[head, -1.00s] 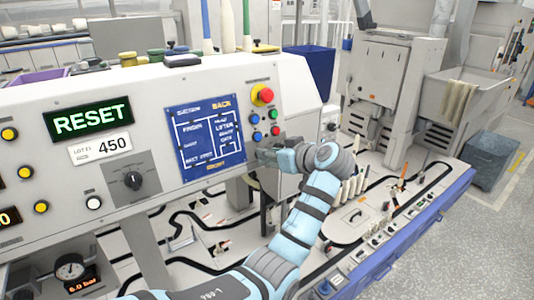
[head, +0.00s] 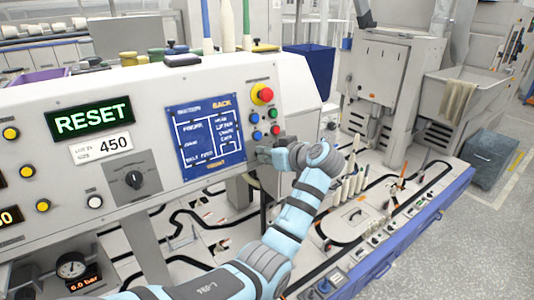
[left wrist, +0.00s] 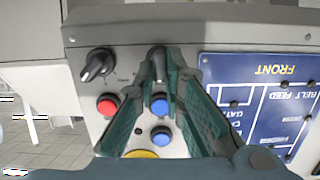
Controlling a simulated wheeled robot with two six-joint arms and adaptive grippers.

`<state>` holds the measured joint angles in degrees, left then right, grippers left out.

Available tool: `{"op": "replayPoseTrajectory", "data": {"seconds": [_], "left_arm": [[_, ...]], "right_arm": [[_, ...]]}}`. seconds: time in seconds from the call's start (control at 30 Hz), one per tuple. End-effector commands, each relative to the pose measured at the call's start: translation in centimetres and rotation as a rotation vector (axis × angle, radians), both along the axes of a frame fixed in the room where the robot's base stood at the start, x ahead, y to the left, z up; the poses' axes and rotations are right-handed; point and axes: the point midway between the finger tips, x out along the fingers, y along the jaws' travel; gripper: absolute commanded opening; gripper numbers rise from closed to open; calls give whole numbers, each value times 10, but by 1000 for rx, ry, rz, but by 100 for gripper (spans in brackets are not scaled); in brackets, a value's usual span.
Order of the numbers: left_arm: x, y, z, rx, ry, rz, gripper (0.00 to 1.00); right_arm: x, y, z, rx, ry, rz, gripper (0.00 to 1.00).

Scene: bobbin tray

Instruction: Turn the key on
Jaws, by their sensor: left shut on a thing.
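The key (left wrist: 157,56) is a dark upright piece at the lower part of the control panel (left wrist: 225,37), seen upside down in the left wrist view. My left gripper (left wrist: 159,72) is shut on it, with a green-grey finger on each side. The fingers hide most of the key, so its exact angle cannot be told. In the head view my left gripper (head: 267,156) is at the panel's right part, below the coloured buttons. The key itself is hidden there. My right gripper is in neither view.
A black selector knob (left wrist: 97,63) sits beside the key. A red button (left wrist: 108,103) and blue buttons (left wrist: 160,104) are close to the fingers. A blue diagram plate (head: 205,136) is left of the gripper in the head view, and a red emergency button (head: 264,94) is above.

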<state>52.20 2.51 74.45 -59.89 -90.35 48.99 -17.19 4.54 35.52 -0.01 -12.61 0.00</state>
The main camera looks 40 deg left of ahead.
Motion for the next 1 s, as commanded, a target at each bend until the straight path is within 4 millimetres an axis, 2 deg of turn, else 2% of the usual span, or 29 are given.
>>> {"op": "replayPoseTrajectory", "data": {"seconds": [0.37,0.7,1.0], "left_arm": [[2,-1,4,51,173,-45,0],[5,-2,3,138,461,-121,0],[6,-3,-1,214,715,-187,0]], "right_arm": [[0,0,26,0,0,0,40],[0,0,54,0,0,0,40],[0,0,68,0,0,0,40]]}}
